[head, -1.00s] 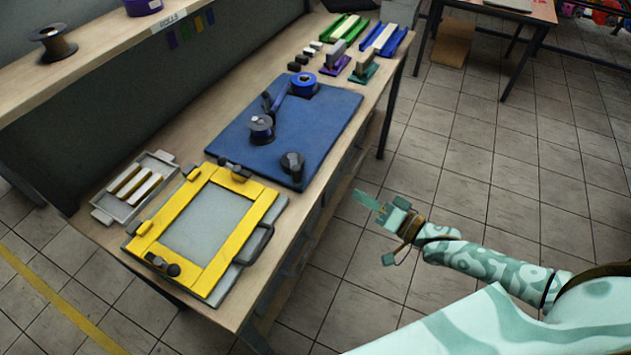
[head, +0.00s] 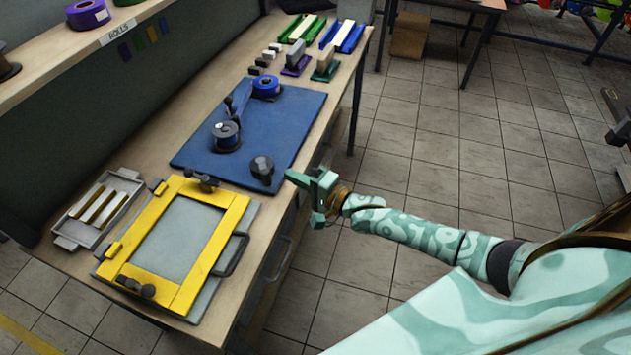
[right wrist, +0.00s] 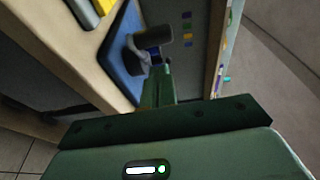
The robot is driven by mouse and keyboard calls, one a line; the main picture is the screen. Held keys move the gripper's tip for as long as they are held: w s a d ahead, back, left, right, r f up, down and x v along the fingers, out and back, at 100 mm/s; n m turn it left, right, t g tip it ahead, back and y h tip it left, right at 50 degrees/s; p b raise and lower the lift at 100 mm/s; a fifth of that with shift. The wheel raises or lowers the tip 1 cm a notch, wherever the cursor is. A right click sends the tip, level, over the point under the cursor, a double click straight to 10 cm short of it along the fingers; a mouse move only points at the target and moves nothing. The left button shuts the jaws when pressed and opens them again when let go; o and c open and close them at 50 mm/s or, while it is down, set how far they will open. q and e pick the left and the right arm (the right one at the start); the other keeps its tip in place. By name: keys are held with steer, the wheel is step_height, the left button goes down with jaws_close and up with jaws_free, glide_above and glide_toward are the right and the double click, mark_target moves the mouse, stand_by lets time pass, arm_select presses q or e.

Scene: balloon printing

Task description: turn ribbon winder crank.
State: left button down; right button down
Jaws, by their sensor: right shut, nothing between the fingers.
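The ribbon winder is spread on a blue board (head: 192,152) on the bench. It has a blue ribbon roll (head: 266,86) at the back and a dark spool (head: 227,135) nearer. A dark knobbed part (head: 262,168), which looks like the crank, stands near the board's front right corner. My right gripper (head: 292,178) is shut and empty at the bench's right edge, just right of that part and apart from it. In the right wrist view, the fingertips (right wrist: 162,76) point toward a dark knobbed part (right wrist: 152,40). My left gripper is not in view.
A yellow frame press (head: 178,245) and a grey tray of bars (head: 98,208) sit nearer on the bench. Stamps and blocks (head: 324,62) stand behind the board. A shelf (head: 70,52) runs above on the left. The floor right of the bench is open.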

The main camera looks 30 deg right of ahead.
steer(key=shift+w+a, duration=0.15)
steer(key=shift+a, duration=0.45)
steer(key=shift+w+a, duration=0.15)
steer(key=shift+a, duration=0.4)
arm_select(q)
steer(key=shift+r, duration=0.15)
arm_select(e)
steer(key=shift+r, duration=0.1)
